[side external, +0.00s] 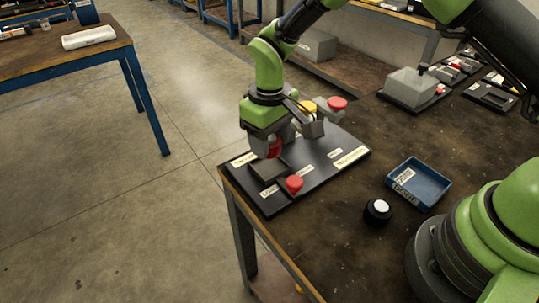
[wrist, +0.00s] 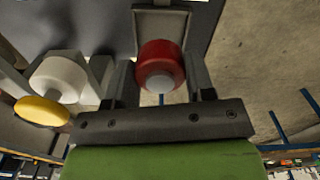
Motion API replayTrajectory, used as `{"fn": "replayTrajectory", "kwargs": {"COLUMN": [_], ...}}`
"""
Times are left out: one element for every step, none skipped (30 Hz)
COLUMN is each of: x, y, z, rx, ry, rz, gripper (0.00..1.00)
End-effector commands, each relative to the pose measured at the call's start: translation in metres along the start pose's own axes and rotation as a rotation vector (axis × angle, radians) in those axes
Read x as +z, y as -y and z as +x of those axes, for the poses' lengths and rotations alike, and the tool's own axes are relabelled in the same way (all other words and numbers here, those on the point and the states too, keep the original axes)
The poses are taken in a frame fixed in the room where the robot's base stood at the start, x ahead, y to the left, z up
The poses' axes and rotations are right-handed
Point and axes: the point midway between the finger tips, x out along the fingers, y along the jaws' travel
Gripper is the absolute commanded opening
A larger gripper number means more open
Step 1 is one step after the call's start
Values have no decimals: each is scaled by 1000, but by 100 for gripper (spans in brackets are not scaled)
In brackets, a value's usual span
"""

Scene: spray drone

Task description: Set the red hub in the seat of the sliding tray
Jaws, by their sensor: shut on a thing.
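The red hub (wrist: 160,58) is between the two fingers of my gripper (wrist: 162,72) in the wrist view, with a pale round boss facing the camera. In the side view the hub (side external: 274,148) shows below my gripper (side external: 272,142), partly covered by it. The sliding tray (side external: 266,170), a grey rectangular piece, lies on the dark labelled board just under the hub. In the wrist view the tray (wrist: 188,24) is partly hidden behind the hub, and its seat cannot be made out. I cannot tell whether hub and tray touch.
A red knob (side external: 293,184) stands at the board's front edge. Another red knob (side external: 337,103) and a yellow disc (side external: 308,107) stand behind my gripper. A blue bin (side external: 419,184) and a black puck with a white top (side external: 377,211) are to the right, with bare table around them.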

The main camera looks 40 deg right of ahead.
Motion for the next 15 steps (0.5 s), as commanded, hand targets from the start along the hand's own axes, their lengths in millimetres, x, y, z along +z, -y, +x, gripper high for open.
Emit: {"fn": "replayTrajectory", "kwargs": {"x": [0,0,0,0,1,0,0,0,0,0,0,0,0,0,0], "y": [0,0,0,0,0,0,0,0,0,0,0,0,0,0,0], "z": [5,7,12,17,22,28,32,36,40,41,42,43,43,42,42], "rx": [0,0,0,0,0,0,0,0,0,0,0,0,0,0,0], "ry": [0,0,1,1,2,2,1,1,-1,-2,-2,-3,-3,-4,-4], "rz": [0,0,0,0,0,0,0,0,0,0,1,1,1,1,1], "gripper": [19,19,19,19,19,19,19,19,19,19,19,19,19,19,19]}}
